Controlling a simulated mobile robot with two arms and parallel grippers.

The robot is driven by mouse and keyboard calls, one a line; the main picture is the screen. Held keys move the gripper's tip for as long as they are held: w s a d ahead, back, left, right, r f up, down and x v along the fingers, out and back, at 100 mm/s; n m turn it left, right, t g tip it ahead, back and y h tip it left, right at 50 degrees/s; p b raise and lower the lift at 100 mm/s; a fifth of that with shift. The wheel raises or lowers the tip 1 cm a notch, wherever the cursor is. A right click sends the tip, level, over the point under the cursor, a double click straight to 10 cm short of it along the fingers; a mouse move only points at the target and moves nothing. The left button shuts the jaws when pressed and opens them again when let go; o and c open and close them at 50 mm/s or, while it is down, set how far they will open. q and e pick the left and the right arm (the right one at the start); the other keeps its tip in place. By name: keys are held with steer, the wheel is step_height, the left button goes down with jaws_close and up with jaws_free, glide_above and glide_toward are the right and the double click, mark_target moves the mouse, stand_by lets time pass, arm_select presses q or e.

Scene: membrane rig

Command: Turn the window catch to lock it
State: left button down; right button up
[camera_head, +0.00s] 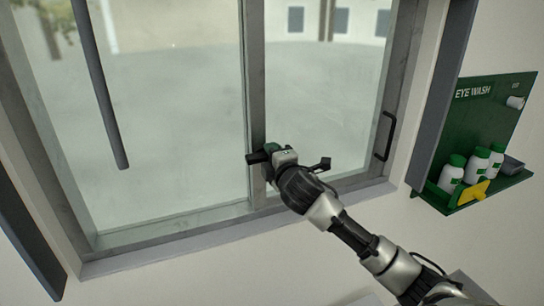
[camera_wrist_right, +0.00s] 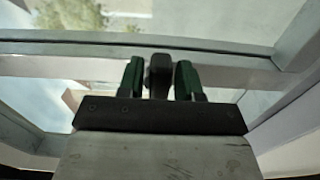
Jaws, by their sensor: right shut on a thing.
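The window catch (camera_head: 255,158) is a small dark lever on the grey middle upright of the window, partly hidden by my right gripper. My right gripper (camera_head: 271,153) is at the catch, its arm coming in from the lower right. In the right wrist view the gripper's green fingers (camera_wrist_right: 160,80) stand on both sides of the dark catch (camera_wrist_right: 159,74) and are shut on it. My left gripper is not in view.
A black pull handle (camera_head: 384,136) is on the right side of the window frame. A green eye wash station (camera_head: 490,100) with white bottles hangs on the wall at right. A dark bar (camera_head: 98,85) hangs in front of the left pane.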

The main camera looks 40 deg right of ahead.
steer(key=o, duration=0.7)
steer(key=shift+f, duration=0.1)
steer(key=shift+b+v, duration=2.05)
steer(key=shift+v, duration=3.4)
steer(key=shift+d, duration=0.1)
